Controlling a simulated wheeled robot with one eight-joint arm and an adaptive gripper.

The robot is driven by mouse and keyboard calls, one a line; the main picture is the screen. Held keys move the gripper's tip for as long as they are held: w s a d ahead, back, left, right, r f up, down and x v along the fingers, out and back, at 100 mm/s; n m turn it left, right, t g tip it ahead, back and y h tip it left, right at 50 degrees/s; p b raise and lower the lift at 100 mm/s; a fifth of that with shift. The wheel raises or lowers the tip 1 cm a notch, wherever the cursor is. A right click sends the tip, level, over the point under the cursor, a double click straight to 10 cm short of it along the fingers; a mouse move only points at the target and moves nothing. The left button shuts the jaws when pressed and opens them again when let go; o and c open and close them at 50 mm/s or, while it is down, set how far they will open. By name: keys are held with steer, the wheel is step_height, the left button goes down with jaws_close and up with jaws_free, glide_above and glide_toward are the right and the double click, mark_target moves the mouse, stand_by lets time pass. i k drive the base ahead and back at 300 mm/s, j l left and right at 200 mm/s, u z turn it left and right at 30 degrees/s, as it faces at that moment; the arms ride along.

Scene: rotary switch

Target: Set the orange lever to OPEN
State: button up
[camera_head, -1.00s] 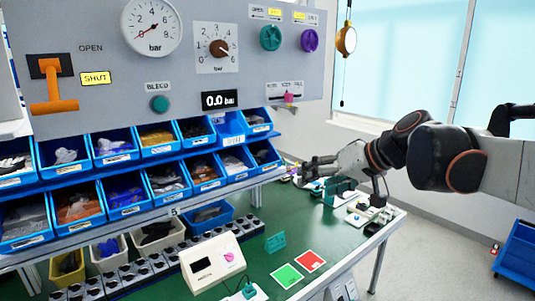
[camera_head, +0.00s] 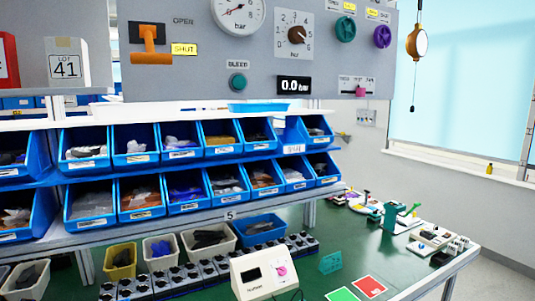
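The orange lever (camera_head: 151,46) is on the grey panel (camera_head: 200,68) at the upper left of the head view. Its crossbar handle hangs low, level with the yellow SHUT label (camera_head: 184,49). The OPEN label (camera_head: 183,21) is above, to the right of the lever's upper part. My gripper and arm are not in view now.
Blue bins (camera_head: 136,145) with bagged parts stand in two rows below the panel. The green bench (camera_head: 310,235) holds a white device (camera_head: 263,273), and red and green cards. A pressure gauge (camera_head: 238,12) and several knobs share the panel.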

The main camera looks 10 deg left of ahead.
mark_target(148, 32)
steer(key=u, duration=1.55)
